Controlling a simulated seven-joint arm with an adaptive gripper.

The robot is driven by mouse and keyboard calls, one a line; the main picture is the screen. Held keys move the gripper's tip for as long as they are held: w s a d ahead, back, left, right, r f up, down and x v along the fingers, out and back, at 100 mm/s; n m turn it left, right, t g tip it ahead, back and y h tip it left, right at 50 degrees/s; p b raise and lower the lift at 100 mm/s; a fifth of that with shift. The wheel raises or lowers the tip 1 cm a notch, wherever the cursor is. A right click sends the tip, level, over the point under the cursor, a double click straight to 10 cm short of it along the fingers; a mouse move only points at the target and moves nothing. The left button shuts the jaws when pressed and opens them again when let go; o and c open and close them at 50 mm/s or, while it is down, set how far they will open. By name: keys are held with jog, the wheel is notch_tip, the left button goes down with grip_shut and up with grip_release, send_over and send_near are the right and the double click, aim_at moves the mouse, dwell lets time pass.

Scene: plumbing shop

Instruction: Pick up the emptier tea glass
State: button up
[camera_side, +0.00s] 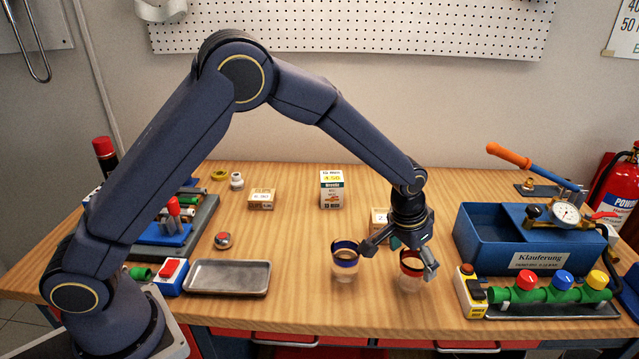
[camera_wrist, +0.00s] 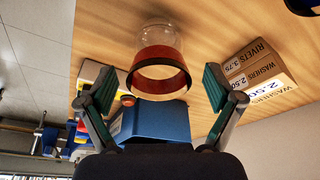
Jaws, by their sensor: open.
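Two clear tea glasses stand on the wooden bench in the side view. The blue-banded glass (camera_side: 345,262) is on the left, and the red-banded glass (camera_side: 410,272) is on the right. My gripper (camera_side: 399,258) is open and points down at the red-banded glass, its fingers partly covering it. In the wrist view, the red-banded glass (camera_wrist: 159,62) lies between the open fingers of my gripper (camera_wrist: 159,80), with a gap on each side. A dark blue rim at the top right corner appears to be the blue-banded glass (camera_wrist: 303,5). The fill levels are hard to tell.
A blue bin (camera_side: 490,250) and a green valve manifold (camera_side: 545,292) stand right of the red-banded glass. A metal tray (camera_side: 227,279) lies to the left. Small boxes, including a washers box (camera_wrist: 268,88), stand behind. The bench between tray and glasses is clear.

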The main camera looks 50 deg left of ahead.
jog(key=x, duration=0.4)
jog(key=shift+s+d, duration=0.1)
jog(key=c, duration=1.3)
